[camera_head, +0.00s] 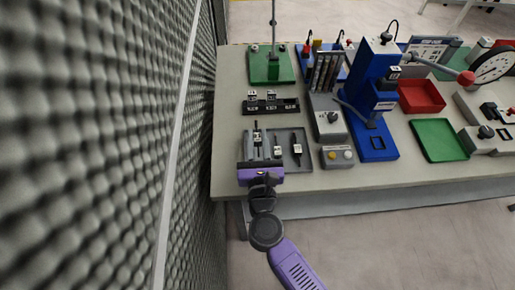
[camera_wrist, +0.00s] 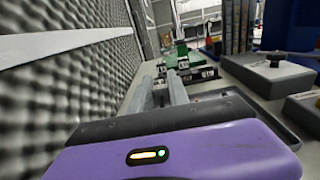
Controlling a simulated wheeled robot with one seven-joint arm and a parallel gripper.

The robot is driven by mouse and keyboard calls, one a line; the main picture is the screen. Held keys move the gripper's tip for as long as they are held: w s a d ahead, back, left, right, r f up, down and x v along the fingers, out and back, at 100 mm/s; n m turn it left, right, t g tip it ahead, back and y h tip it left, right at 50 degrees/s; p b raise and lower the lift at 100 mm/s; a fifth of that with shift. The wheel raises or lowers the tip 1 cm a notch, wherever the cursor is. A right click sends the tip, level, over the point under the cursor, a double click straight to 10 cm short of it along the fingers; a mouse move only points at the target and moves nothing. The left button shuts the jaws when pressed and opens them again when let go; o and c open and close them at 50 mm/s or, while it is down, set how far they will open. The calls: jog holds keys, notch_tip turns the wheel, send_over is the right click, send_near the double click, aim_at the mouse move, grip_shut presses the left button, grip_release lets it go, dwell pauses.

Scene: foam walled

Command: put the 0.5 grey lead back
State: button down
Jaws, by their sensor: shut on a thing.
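My gripper (camera_head: 257,146) reaches over the left part of a grey tray (camera_head: 308,163) near the bench's front left edge. Its fingers are shut on a small dark piece with a white tag (camera_head: 256,137), which I take to be the grey lead; the tag is too small to read. In the wrist view the two grey fingers of my gripper (camera_wrist: 162,88) point forward with a little grey showing between them. Two other tagged pieces, one in the middle (camera_head: 277,151) and one at the right (camera_head: 297,148), lie in the tray. A black rack (camera_head: 285,106) behind it holds tagged pieces at its left.
A grey foam wall (camera_head: 90,140) runs close along the left. A green stand (camera_head: 270,68) is behind the rack. A grey box with a knob (camera_head: 327,122), a button box (camera_head: 337,157) and a blue press (camera_head: 375,140) stand to the right. A bare bench strip lies between rack and tray.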

jog(key=shift+f+b, duration=0.65)
jog(key=shift+f, duration=1.45)
jog(key=shift+f, duration=0.1)
jog(key=shift+f+b, duration=0.35)
jog(key=shift+b, duration=0.1)
jog(key=shift+f, duration=0.2)
jog(key=c, duration=1.3)
grip_release()
jog(key=shift+o, duration=0.2)
jog(key=shift+r, duration=0.1)
